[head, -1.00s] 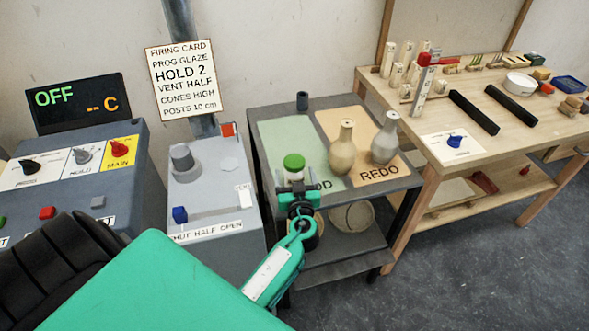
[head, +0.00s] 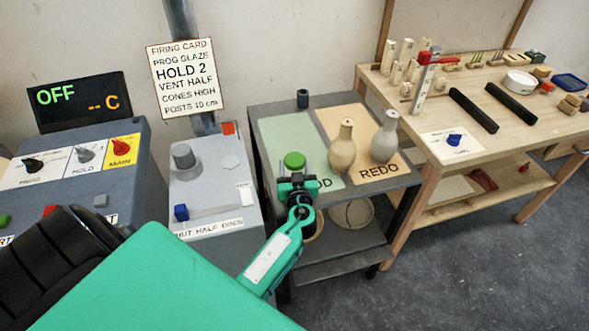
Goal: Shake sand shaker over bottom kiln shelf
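The sand shaker, which looks to be the jar with the green lid (head: 294,160), is at the front left of the grey cart, over the green mat. Its body is mostly hidden behind my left gripper (head: 297,184). The gripper is right at the jar from the near side. I cannot tell whether its fingers are open or shut on it. My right gripper is not in view. I cannot make out a kiln shelf in this view.
Two vases, one tan (head: 342,146) and one grey (head: 385,137), stand right of the jar. The grey vent box (head: 215,185) is left of the cart. A wooden workbench (head: 480,140) stands right.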

